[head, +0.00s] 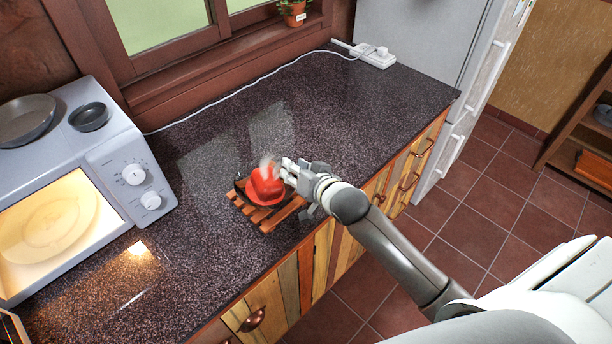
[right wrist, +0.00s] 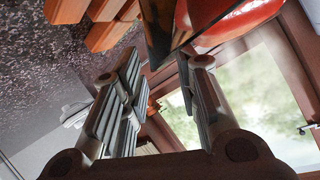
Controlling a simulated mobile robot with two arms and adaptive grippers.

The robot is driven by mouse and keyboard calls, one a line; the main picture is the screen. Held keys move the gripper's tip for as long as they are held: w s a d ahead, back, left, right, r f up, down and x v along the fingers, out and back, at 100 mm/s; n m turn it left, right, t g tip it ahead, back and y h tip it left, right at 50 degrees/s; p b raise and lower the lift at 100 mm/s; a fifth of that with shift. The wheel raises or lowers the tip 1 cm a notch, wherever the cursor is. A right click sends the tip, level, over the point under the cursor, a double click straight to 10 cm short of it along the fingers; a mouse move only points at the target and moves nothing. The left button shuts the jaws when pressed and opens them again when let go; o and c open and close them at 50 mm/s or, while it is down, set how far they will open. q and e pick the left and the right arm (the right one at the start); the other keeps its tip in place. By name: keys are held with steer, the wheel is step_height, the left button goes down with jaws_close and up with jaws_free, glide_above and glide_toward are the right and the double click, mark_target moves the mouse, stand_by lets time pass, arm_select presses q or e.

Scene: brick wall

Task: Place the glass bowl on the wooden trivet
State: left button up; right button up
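The wooden trivet (head: 268,221), made of reddish slats, lies near the front edge of the dark counter. A pale, blurred patch shows at the red thing's top. I cannot clearly make out a glass bowl. My right gripper (head: 297,187) is at their right side, fingers apart. In the right wrist view the open fingers (right wrist: 163,68) have a black edge (right wrist: 165,30) between or just beyond their tips. My left gripper is out of view.
A lit microwave (head: 120,165) with two dark pans (head: 25,118) on top stands at the left. A white cable runs along the window to a power strip (head: 372,54). The counter (head: 350,110) is clear behind and to the right of the trivet.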

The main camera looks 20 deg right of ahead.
steer(key=b+v, duration=0.1)
steer(key=v, duration=1)
steer(key=shift+s+r, duration=0.15)
steer(key=shift+s, duration=0.1)
steer(key=shift+d, duration=0.1)
